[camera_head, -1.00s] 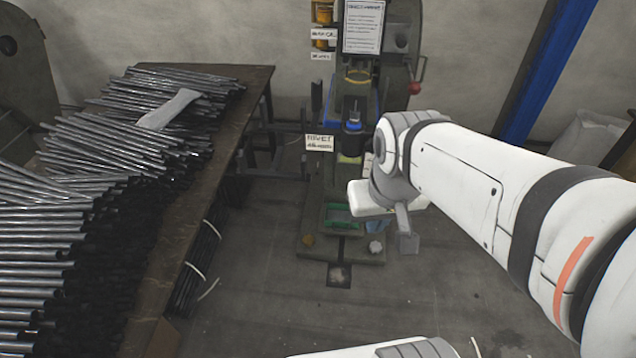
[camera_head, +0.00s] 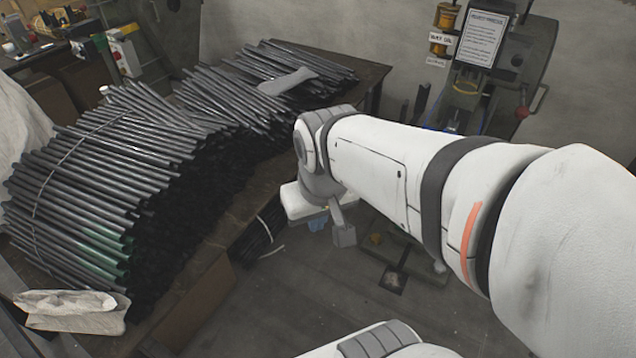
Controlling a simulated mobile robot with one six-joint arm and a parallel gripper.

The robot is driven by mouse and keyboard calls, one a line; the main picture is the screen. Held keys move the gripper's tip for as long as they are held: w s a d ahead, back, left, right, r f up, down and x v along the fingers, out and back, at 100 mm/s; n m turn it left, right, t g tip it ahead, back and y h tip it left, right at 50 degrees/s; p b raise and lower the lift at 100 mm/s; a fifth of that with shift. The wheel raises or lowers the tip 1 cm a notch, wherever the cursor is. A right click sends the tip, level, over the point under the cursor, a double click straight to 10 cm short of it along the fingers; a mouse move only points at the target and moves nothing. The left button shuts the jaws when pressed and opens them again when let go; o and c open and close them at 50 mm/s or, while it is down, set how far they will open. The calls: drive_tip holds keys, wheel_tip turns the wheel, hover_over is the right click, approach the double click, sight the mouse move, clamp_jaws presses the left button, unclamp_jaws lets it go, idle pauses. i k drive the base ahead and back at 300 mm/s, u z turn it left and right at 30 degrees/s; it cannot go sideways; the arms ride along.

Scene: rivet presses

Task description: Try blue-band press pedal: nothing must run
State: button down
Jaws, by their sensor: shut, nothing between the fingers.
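The press (camera_head: 515,62) stands at the back right, with a paper notice on its front. My arm hides its middle; only a little blue shows at the arm's upper edge, so I cannot tell whether it is the blue band. Part of the press base shows below the arm. A small dark plate with a worn patch (camera_head: 395,279) lies at the base's front; I cannot tell whether it is the pedal. My gripper (camera_head: 317,224) is shut and empty, left of the base and apart from it. My wrist partly hides the gripper.
A long bench (camera_head: 190,300) piled with dark metal tubes (camera_head: 95,195) runs along the left. A pale sack (camera_head: 70,310) is at lower left. A red-knobbed lever (camera_head: 522,112) sticks out at the press's right.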

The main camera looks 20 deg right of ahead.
sight(394, 280)
drive_tip(key=u, duration=1.45)
drive_tip(key=k, duration=2.5)
drive_tip(key=z, duration=1.7)
drive_tip(key=i, duration=1)
drive_tip(key=z, duration=0.15)
